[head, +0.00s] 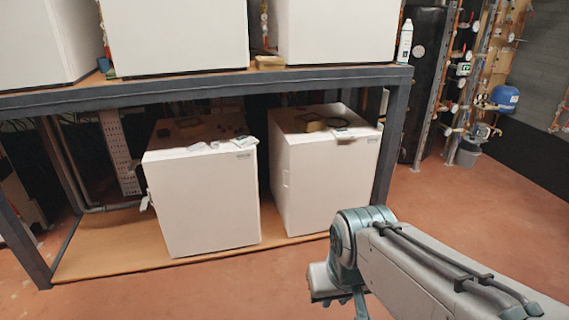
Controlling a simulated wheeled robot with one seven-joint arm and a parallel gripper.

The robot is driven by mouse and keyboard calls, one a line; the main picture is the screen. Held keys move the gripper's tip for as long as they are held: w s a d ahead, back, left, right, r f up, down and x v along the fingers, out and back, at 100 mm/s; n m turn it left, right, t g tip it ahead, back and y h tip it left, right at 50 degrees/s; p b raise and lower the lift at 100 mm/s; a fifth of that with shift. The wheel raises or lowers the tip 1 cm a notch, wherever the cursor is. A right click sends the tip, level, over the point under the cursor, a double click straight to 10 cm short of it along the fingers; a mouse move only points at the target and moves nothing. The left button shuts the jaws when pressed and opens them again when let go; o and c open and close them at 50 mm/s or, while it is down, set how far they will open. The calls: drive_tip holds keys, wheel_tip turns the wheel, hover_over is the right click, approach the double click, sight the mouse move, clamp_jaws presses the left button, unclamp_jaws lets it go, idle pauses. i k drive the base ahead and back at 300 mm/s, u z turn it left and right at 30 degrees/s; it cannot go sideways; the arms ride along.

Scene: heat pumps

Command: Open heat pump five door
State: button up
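Several white heat pump boxes stand on a two-level rack; no number is readable, so I cannot tell which one is five. On the lower shelf are a left box (205,203) and a right box (325,180), both with plain front panels that look shut. Parts of three more boxes stand on the upper shelf: left (40,40), middle (175,35) and right (337,30). My arm reaches in from the lower right, in front of the right lower box and apart from it. Its end runs off the bottom edge, and my gripper's fingertips do not show.
The rack's dark upper beam (200,92) and right post (391,140) frame the lower boxes. A spray bottle (405,42) stands at the upper shelf's right end. A black tank (420,85), pipework and a grey bucket (467,152) are behind right. The reddish floor (470,220) is clear.

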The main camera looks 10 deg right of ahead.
sight(326, 178)
drive_tip(key=z, duration=0.05)
drive_tip(key=i, duration=1.6)
drive_tip(key=u, duration=0.5)
drive_tip(key=i, duration=1.05)
drive_tip(key=u, duration=0.2)
